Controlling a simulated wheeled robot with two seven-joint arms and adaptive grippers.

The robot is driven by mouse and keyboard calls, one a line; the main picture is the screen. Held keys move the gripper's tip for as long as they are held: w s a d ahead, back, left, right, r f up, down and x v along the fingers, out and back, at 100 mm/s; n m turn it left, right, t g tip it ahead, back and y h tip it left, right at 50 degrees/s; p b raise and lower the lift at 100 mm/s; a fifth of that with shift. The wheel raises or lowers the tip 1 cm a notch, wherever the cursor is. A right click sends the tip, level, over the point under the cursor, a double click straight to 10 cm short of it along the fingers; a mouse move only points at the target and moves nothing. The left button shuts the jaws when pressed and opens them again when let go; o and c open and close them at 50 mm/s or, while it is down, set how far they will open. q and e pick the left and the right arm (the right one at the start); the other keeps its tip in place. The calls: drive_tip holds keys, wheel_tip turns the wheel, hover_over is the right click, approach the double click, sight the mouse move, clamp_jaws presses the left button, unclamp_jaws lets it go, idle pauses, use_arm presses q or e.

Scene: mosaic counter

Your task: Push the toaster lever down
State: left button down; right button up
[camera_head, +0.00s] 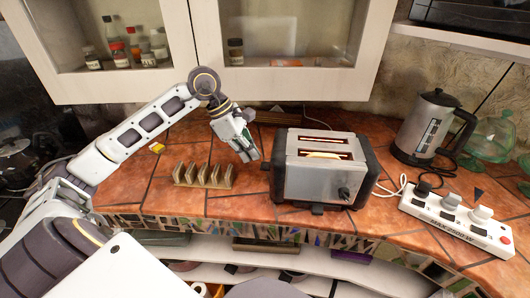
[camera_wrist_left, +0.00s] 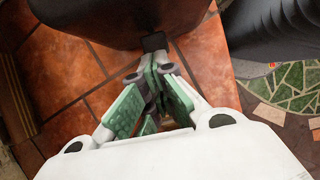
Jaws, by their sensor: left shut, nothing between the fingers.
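The toaster (camera_head: 318,179) is a silver and black box on the tiled counter, with a pale slice in one of its slots. Its dark end wall (camera_wrist_left: 95,12) fills the top of the left wrist view. The small black lever (camera_head: 265,167) sticks out from the toaster's left end and also shows in the left wrist view (camera_wrist_left: 154,41). My left gripper (camera_head: 250,151) is shut and empty beside that end. In the left wrist view its green-padded fingers (camera_wrist_left: 155,66) point at the lever, with tips very close to it; I cannot tell whether they touch. My right gripper is out of view.
A beige toast rack (camera_head: 203,176) stands left of the toaster. A kettle (camera_head: 425,125) and a white power strip (camera_head: 457,222) are on the right. The cabinet (camera_head: 292,86) hangs low behind. The counter in front of the rack is clear.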

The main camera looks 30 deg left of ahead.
use_arm(q)
drive_tip(key=shift+a, duration=0.1)
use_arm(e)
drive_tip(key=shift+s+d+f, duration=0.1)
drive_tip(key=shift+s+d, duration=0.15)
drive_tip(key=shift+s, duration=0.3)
use_arm(q)
drive_tip(key=v, duration=0.8)
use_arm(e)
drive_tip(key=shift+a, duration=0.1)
use_arm(q)
wheel_tip(320, 180, up, 14)
drive_tip(key=p, duration=1.4)
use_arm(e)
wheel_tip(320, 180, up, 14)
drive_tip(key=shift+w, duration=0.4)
use_arm(q)
drive_tip(key=shift+r+p, duration=0.6)
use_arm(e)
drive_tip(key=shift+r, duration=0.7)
